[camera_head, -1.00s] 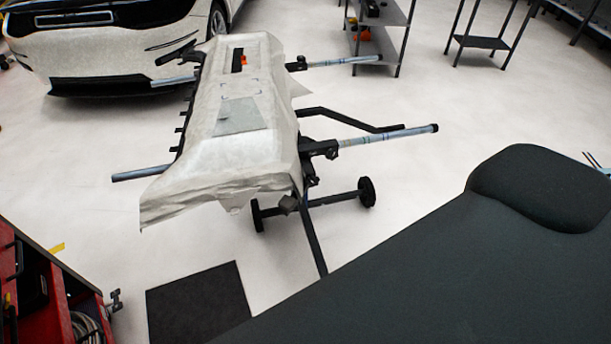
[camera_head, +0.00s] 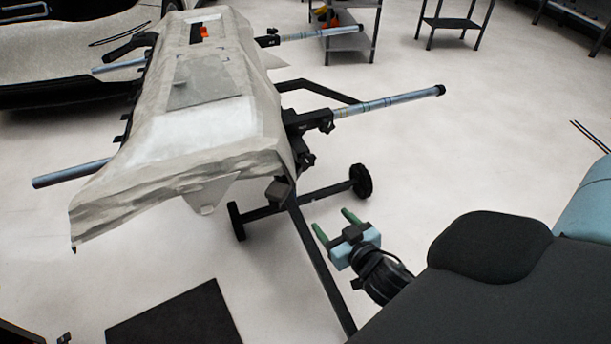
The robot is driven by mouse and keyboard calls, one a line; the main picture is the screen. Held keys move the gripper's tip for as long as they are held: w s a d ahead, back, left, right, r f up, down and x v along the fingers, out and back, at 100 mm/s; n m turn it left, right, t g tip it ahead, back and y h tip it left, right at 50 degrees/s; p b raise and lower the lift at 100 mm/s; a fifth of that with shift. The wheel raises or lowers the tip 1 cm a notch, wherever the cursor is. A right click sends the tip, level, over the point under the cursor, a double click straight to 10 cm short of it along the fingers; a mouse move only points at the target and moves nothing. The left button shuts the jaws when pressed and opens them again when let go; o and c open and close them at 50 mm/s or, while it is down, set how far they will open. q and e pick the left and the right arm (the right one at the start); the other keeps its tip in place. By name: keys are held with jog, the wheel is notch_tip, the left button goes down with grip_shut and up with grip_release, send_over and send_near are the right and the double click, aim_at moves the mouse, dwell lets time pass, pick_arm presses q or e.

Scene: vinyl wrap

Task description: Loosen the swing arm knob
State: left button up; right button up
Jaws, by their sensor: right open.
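A wheeled stand holds a bumper-like panel (camera_head: 205,125) draped in pale wrap film. Its near swing arm (camera_head: 390,100) is a grey-blue tube that sticks out to the right from a black clamp bracket (camera_head: 308,122). Small dark knobs (camera_head: 307,160) show under and beside this bracket, too small to tell apart. My right gripper (camera_head: 333,222) has green fingertips and is open and empty. It is below and to the right of the bracket, apart from it, near the stand's base. My left gripper is not in view.
The stand's black base bar (camera_head: 318,265) and wheel (camera_head: 361,181) are close to my right gripper. A far tube (camera_head: 318,34) sticks out behind. A dark mat (camera_head: 175,318) lies on the floor. A shelf (camera_head: 345,38) stands at the back.

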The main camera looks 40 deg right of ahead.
jog(key=m+t+h+b, duration=0.1)
jog(key=t+h+b, duration=0.1)
jog(key=b, duration=0.3)
send_near(308, 164)
jog(key=shift+b+x, duration=0.55)
jog(key=shift+x, duration=3.65)
jog(key=shift+d, duration=0.1)
jog(key=shift+c, duration=0.4)
jog(key=c, duration=0.9)
